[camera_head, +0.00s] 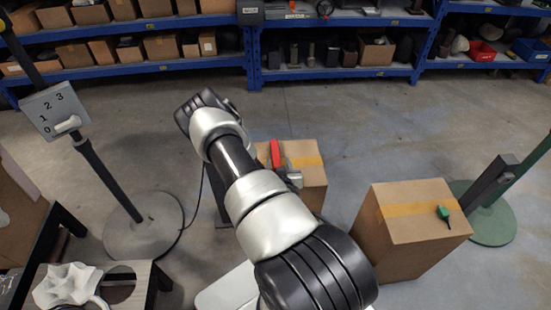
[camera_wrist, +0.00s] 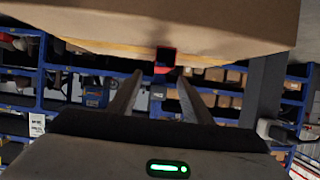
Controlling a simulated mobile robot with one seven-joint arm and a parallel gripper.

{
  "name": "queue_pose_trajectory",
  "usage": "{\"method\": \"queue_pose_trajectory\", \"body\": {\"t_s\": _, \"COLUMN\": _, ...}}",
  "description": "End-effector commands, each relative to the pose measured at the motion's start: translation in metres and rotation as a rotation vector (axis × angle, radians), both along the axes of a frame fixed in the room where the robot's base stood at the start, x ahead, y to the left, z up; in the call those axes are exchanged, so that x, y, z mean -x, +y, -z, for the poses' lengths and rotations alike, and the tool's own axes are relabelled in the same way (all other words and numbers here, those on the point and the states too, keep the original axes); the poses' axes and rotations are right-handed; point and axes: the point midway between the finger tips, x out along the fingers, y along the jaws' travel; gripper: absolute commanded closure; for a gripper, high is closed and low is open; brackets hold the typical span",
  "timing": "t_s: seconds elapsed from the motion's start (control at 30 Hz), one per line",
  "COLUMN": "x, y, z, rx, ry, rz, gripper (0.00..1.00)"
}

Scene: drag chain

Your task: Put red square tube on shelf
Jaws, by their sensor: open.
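The red square tube (camera_head: 275,153) shows on top of a cardboard box (camera_head: 306,153) with a tape strip, partly hidden behind my arm. In the wrist view a small red end of the tube (camera_wrist: 166,54) shows at the box's taped edge, roughly in line with the gap between my fingers. My gripper (camera_wrist: 160,78) is open and empty, with one finger on each side of that gap. In the head view my arm hides most of the gripper. Blue shelving (camera_head: 203,65) runs along the back wall.
A second cardboard box (camera_head: 415,245) stands to the right with a green object (camera_head: 443,213) on top. A post on a round grey base (camera_head: 145,228) carries a numbered switch panel (camera_head: 53,108) at left. Open floor lies before the shelves, which hold boxes and bins.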

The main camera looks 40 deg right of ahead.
Motion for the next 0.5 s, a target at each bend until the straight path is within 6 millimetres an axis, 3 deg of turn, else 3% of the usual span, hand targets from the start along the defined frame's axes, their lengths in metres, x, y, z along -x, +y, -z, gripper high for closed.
{"method": "queue_pose_trajectory", "body": {"t_s": 0.5, "x": -0.048, "y": -0.025, "z": 0.028, "rx": 0.001, "ry": -0.002, "rz": -0.002, "gripper": 0.55}}
